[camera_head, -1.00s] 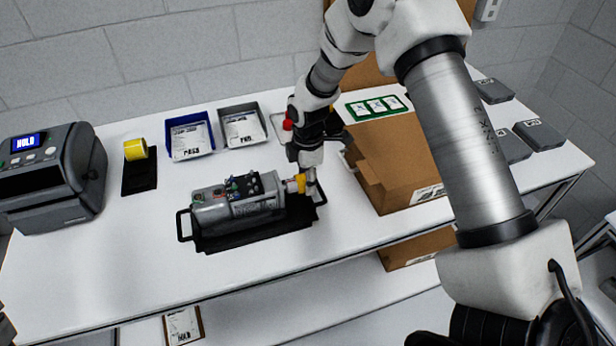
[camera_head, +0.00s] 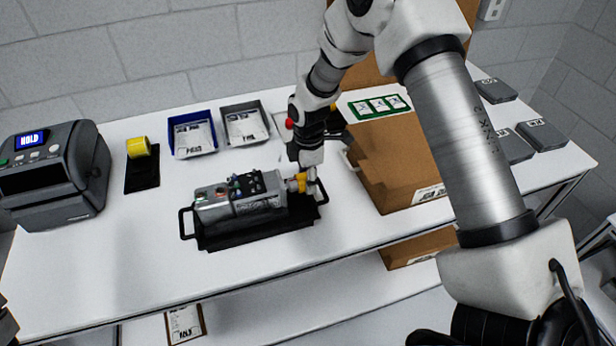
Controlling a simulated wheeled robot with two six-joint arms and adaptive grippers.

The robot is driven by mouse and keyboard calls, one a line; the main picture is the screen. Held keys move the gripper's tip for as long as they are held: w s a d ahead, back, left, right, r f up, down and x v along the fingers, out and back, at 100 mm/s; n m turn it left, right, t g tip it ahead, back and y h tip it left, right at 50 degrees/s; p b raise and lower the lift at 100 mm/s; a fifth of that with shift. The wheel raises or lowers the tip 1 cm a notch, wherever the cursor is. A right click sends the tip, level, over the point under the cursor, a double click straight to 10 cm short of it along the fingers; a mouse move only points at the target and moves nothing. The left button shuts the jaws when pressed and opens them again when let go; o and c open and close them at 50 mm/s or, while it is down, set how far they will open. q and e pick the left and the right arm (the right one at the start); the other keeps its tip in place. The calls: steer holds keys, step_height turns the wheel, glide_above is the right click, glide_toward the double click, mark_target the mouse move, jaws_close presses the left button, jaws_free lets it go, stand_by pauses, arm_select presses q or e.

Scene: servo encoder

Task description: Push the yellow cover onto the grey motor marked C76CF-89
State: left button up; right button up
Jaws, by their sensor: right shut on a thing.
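The grey motor (camera_head: 222,205) lies on its side in a black tray (camera_head: 240,236) with side handles, near the middle of the table. Its label is too small to read. The yellow cover (camera_head: 296,184) is at the motor's right end, partly hidden by my right gripper (camera_head: 308,180). My right gripper comes down from above and is shut on the yellow cover. The cover sits against or very close to the motor's end; I cannot tell whether it is fully seated. My left gripper is not in view.
A blue bin (camera_head: 192,135) and a grey bin (camera_head: 245,125) stand behind the motor. A cardboard box (camera_head: 400,165) is right of my gripper. The table's front strip is clear.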

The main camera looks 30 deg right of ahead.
mark_target(297, 178)
steer(key=shift+w+a+p, duration=0.2)
steer(key=shift+a, duration=0.55)
steer(key=shift+w+a+p, duration=0.15)
steer(key=shift+a, duration=0.55)
stand_by(1.7)
steer(key=o, duration=0.8)
steer(key=shift+r, duration=0.1)
step_height(297, 178, up, 12)
steer(key=shift+d+f, duration=0.1)
steer(key=shift+f, duration=0.1)
